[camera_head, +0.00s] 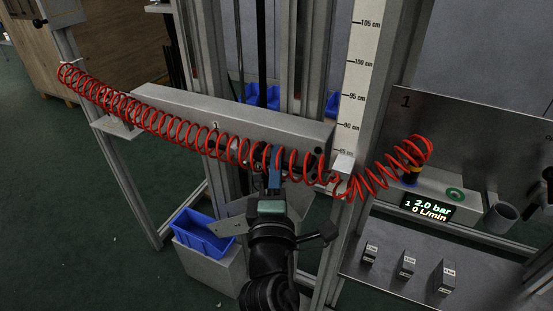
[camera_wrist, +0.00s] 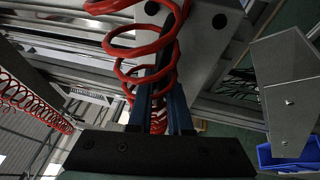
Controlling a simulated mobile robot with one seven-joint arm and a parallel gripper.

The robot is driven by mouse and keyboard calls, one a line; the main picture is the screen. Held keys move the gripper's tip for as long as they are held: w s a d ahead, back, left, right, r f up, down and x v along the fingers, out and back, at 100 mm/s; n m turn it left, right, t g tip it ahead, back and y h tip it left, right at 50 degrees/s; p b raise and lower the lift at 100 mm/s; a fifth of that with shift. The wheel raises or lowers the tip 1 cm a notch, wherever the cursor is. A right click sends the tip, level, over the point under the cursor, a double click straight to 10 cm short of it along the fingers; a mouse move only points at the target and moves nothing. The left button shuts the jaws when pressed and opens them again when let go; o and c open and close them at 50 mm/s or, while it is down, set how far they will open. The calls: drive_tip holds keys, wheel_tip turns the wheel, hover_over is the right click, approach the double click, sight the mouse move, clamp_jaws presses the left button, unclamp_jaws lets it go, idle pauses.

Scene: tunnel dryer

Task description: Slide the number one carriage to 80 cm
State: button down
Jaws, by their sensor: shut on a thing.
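The carriage is a long grey beam (camera_head: 240,118) lying across the uprights, with a small label on its front that I cannot read for sure.
A red coiled hose (camera_head: 150,118) runs across the beam front and loops around my fingers in the wrist view (camera_wrist: 125,73). A lit display (camera_head: 427,208) reads 2.0 bar, 0 L/min. Small labelled blocks (camera_head: 407,266) stand lower right. A blue bin (camera_head: 203,234) stands lower left.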

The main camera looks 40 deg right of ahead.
drive_tip(key=shift+d+f, duration=0.1)
drive_tip(key=shift+f, duration=0.5)
drive_tip(key=c, duration=1)
unclamp_jaws()
drive_tip(key=shift+o, duration=0.8)
drive_tip(key=shift+r, duration=0.2)
drive_tip(key=b+v, duration=0.2)
drive_tip(key=v, duration=1.1)
drive_tip(key=shift+r, duration=0.15)
